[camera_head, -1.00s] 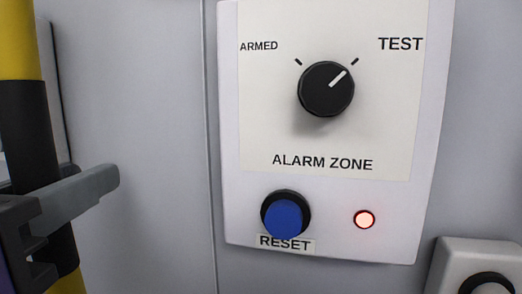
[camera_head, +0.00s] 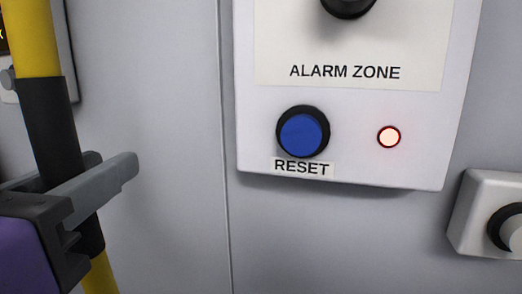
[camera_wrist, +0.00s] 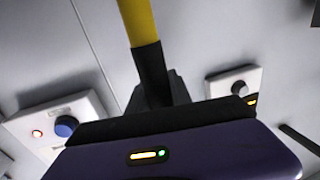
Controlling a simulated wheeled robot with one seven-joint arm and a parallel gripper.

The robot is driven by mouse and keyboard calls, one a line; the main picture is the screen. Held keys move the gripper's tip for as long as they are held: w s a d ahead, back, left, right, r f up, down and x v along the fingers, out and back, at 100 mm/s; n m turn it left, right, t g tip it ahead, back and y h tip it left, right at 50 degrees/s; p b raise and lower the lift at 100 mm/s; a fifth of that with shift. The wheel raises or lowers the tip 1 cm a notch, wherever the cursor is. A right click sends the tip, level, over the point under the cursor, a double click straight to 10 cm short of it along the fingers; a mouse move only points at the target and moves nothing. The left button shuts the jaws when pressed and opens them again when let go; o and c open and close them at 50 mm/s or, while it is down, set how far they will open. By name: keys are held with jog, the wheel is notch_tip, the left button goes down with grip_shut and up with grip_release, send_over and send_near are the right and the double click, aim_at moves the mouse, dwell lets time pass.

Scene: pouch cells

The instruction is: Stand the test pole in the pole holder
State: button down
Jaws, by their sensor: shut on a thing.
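The test pole (camera_head: 36,45) is yellow with a black grip band (camera_head: 52,125). It stands near upright, slightly tilted, at the left of the head view. My gripper (camera_head: 92,180) is shut around the black band, with yellow pole showing above and below it. In the wrist view the pole (camera_wrist: 139,22) rises from my gripper (camera_wrist: 160,95), its black part between the fingers. The pole's lower end is out of view. I see no pole holder in either view.
A white alarm panel (camera_head: 350,165) with a blue RESET button (camera_head: 303,134) and a lit red lamp (camera_head: 388,137) is on the grey wall, right of my gripper. A white box with a round knob (camera_head: 480,205) is at the far right. Bare wall lies between pole and panel.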

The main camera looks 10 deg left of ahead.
notch_tip(320, 180, down, 10)
jog(key=b, duration=0.7)
jog(key=shift+f+b, duration=0.25)
jog(key=shift+b, duration=0.05)
dwell(0.5)
jog(key=c, duration=1.1)
grip_release()
jog(key=shift+s+d+b, duration=0.15)
jog(key=shift+s+b, duration=0.1)
jog(key=shift+s, duration=1.05)
jog(key=shift+s+d+b, duration=0.2)
jog(key=shift+s, duration=1.05)
jog(key=shift+s+d+b, duration=0.15)
jog(key=shift+s+b, duration=0.1)
jog(key=shift+s, duration=1.05)
